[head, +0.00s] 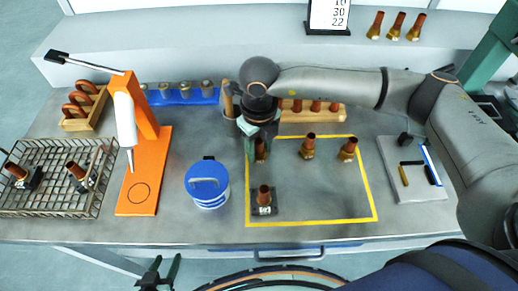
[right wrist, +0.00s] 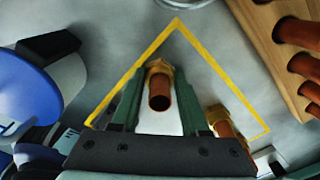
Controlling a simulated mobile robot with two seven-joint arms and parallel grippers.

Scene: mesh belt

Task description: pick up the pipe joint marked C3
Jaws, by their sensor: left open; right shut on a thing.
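My right gripper (head: 260,143) is over the upper left part of the yellow-outlined area, its fingers closed around a copper-and-brass pipe joint (head: 261,153). In the right wrist view this pipe joint (right wrist: 160,90) stands between the two green fingers, its copper open end facing the camera. Two more pipe joints (head: 308,147) (head: 347,150) stand to its right inside the outline. Another pipe joint (head: 264,194) stands in a dark labelled holder (head: 264,209) near the front. I cannot read C3 on any joint. My left gripper (head: 163,264) is open and empty before the table's front edge.
A blue-lidded tub (head: 208,185) stands left of the outline. An orange stand (head: 142,190) and a wire basket (head: 50,205) with joints in holders are further left. A wooden rack (head: 315,115) stands behind, a grey tool board (head: 415,185) right. The outline's middle is bare.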

